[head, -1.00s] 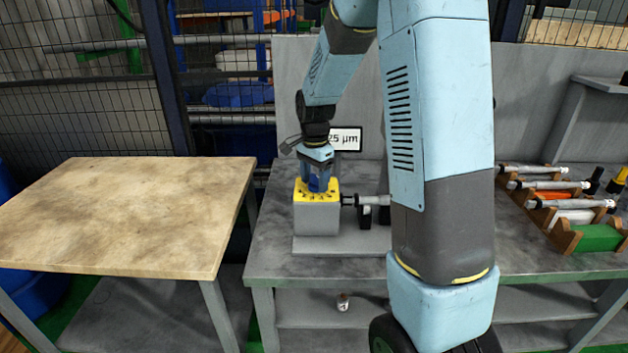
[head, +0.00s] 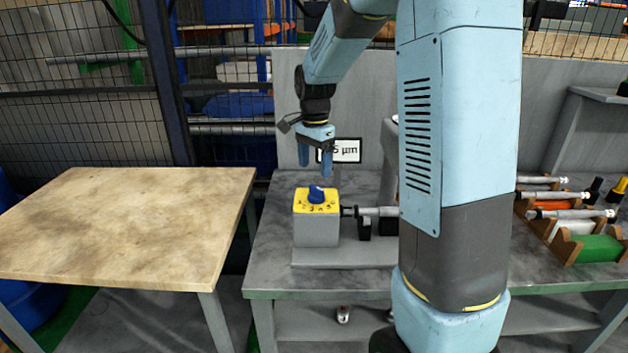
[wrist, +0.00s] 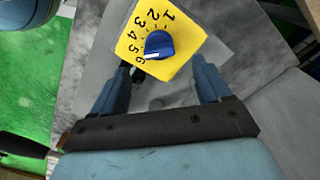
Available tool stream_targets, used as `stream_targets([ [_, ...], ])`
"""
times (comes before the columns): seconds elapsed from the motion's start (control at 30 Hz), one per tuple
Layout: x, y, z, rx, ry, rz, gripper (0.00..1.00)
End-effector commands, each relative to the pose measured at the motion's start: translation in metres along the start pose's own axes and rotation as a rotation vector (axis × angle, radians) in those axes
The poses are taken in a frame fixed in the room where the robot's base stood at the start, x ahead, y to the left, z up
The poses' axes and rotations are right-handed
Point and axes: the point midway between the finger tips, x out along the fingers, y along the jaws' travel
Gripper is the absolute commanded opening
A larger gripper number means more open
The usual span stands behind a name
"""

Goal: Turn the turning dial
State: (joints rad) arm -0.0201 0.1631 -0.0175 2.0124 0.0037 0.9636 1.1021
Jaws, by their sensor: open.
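The turning dial (head: 317,194) is a blue knob on a yellow plate (head: 304,208) atop a grey box (head: 318,232) on the workbench. In the wrist view the knob (wrist: 159,45) has a white pointer mark toward the number 6 on a scale of 1 to 6. My gripper (head: 316,171) is open and empty above the knob, apart from it. In the wrist view its two blue fingers (wrist: 160,85) are spread, with the knob beyond them and between their lines.
A spindle-like rod fixture (head: 375,212) adjoins the box on the right. A sign reading partly "5 µm" (head: 347,151) stands behind. Measuring tools in wooden holders (head: 575,225) lie at right. A bare wooden table (head: 130,225) stands left.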

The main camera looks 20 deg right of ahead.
Motion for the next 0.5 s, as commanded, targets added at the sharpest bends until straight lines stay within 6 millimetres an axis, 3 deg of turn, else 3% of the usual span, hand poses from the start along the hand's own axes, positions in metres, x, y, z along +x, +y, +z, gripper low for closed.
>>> stream_targets([
  [0.2,-0.035,-0.001,0.0,0.0,0.001,-0.003,0.77],
  [0.5,-0.051,-0.001,0.0,0.0,0.0,0.0,0.77],
])
